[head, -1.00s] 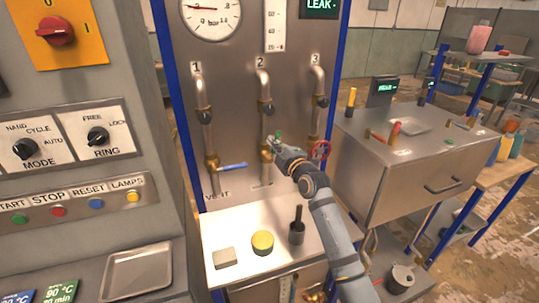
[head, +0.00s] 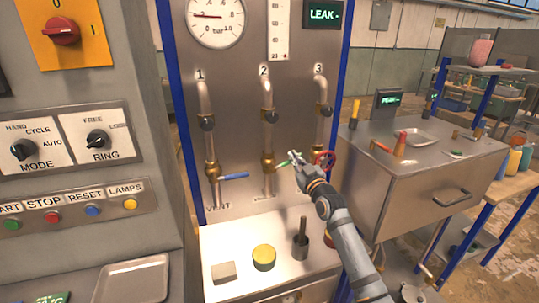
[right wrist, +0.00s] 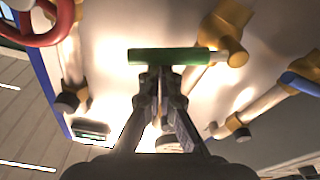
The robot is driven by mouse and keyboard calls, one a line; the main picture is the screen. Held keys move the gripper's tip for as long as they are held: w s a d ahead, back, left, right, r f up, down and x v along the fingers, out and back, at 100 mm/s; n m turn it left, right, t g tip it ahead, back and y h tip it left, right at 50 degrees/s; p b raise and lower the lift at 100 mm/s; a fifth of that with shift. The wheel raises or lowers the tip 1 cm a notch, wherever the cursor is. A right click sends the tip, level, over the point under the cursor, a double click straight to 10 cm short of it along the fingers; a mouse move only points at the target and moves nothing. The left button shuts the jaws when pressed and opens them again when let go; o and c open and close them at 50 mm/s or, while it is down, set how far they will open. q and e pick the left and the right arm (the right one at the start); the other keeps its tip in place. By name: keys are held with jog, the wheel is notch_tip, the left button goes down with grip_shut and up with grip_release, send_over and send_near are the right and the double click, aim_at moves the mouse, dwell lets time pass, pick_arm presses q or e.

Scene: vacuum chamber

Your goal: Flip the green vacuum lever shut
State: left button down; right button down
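The green lever (head: 283,163) is on the valve of the middle pipe, number 2. It lies nearly level, pointing right, across the upright pipe. My right gripper (head: 294,157) is at the lever's outer end. In the right wrist view the green lever (right wrist: 170,56) lies across just beyond the fingertips (right wrist: 160,75), which are close together with nothing seen between them. The fingers look shut and at or very near the lever; exact contact is hard to tell. My left gripper is not in view.
A red handwheel (head: 325,161) is close to the right of my gripper. A blue lever (head: 234,176) is on pipe 1, left. The display (head: 322,14) reads LEAK.

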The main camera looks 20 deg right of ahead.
jog(key=f+m, duration=0.1)
jog(key=d+f+m+b, duration=0.1)
jog(key=shift+f+m, duration=0.4)
jog(key=shift+f, duration=0.1)
dwell(0.5)
notch_tip(320, 180, up, 5)
jog(key=p, duration=0.3)
jog(key=s+f+b, duration=0.1)
jog(key=s+f, duration=0.1)
jog(key=s, duration=0.7)
jog(key=shift+d, duration=0.15)
